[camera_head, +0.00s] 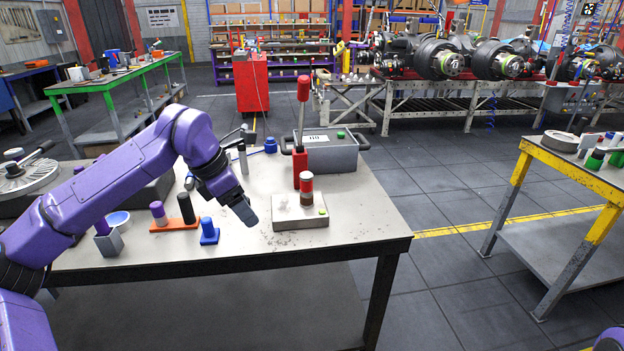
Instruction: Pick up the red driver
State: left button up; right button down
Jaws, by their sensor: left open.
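The red driver (303,90) stands upright on the near table, its red handle on top and a thin shaft below. The shaft runs down to a red block (300,168), just in front of a grey bin with a label. My left gripper (243,213) is open and points down over the table, left of and lower in the picture than the driver, apart from it. Nothing shows between its fingers. My right gripper is not seen; only a bit of my right arm shows at the bottom right corner.
A grey block (287,222) with a red-and-white cylinder (306,190) sits in front of the driver. Beside my left gripper are a blue piece (209,232) and an orange tray (174,225) with upright pegs. The grey bin (330,155) stands behind. The table's right front corner is clear.

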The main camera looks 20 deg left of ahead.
aim_at(306, 177)
jog(key=i, duration=0.85)
